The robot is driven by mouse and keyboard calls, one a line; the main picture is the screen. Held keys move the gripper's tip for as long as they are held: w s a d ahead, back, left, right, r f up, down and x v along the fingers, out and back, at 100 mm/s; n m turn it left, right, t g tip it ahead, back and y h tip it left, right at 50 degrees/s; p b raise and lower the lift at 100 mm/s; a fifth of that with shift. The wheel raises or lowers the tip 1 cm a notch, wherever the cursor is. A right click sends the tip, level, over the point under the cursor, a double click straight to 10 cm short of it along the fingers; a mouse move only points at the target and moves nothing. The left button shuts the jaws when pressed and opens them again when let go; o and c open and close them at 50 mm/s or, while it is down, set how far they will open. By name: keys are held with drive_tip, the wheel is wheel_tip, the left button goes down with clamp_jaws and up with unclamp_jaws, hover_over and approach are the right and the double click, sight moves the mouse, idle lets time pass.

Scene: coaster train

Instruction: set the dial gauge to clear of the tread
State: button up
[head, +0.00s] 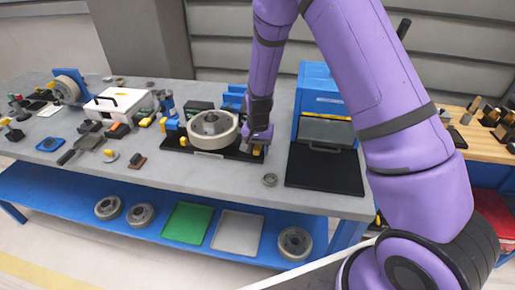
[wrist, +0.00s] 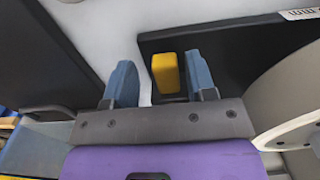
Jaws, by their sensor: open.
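A pale ring-shaped wheel (head: 200,131) with a tread around its rim sits on a black base plate (head: 208,153) on the bench. A yellow block (head: 257,151) stands at the plate's right end; it also shows in the wrist view (wrist: 168,68). I cannot make out a dial face, so I cannot tell whether this block belongs to the dial gauge. My gripper (head: 250,149) is low at that end, right of the wheel. In the wrist view my gripper (wrist: 164,84) is open, its two blue-grey fingers either side of the yellow block, with visible gaps. The wheel's edge (wrist: 290,105) is at right.
A blue machine (head: 313,87) with a black front plate (head: 325,175) stands right of my gripper. A small metal ring (head: 270,180) lies on the bench in front. A white case (head: 117,104) and several small tools crowd the left. The bench's front strip is mostly clear.

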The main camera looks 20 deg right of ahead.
sight(258, 149)
drive_tip(key=shift+r, duration=0.1)
wheel_tip(258, 149, up, 11)
drive_tip(key=shift+f, duration=0.2)
idle(0.5)
